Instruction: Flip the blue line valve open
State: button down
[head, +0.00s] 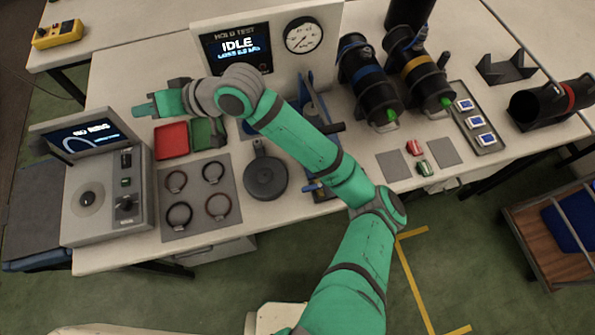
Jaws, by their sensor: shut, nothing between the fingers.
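My green arm reaches from the lower right across the bench, with its wrist toward the upper left. My gripper (143,109) is at the far left end of the arm, shut and empty, near the red tray (171,140). A blue fixture (319,84) stands behind my forearm; the arm hides much of it. A small blue part with a yellowish piece (314,187) shows below my forearm. I cannot tell which of these is the blue line valve, or whether its lever is open. My gripper is well to the left of both.
A test panel (226,24) with an IDLE screen and gauge (303,35) stands behind. A grey console (103,192), mat with rings (197,177) and round dark part (266,177) occupy the left and middle.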

jog(key=d+f+g+h, duration=0.1)
jog(key=d+f+h, duration=0.4)
jog(key=d+f, duration=0.15)
jog(key=m+g+h, duration=0.3)
jog(key=m+h, duration=0.1)
jog(key=h, duration=0.5)
send_near(312, 187)
notch_tip(312, 187, up, 2)
jog(key=w+a, duration=0.2)
jog(key=w, duration=0.1)
jog(key=shift+s+d+r, duration=0.1)
jog(key=shift+r, duration=0.1)
jog(key=shift+f, duration=0.1)
jog(key=x, duration=0.9)
jog(key=shift+s+d+f, duration=0.1)
jog(key=shift+s+f, duration=0.1)
jog(key=shift+f, duration=0.15)
jog(key=shift+s, duration=0.2)
jog(key=shift+a, duration=0.2)
jog(key=shift+n, duration=0.3)
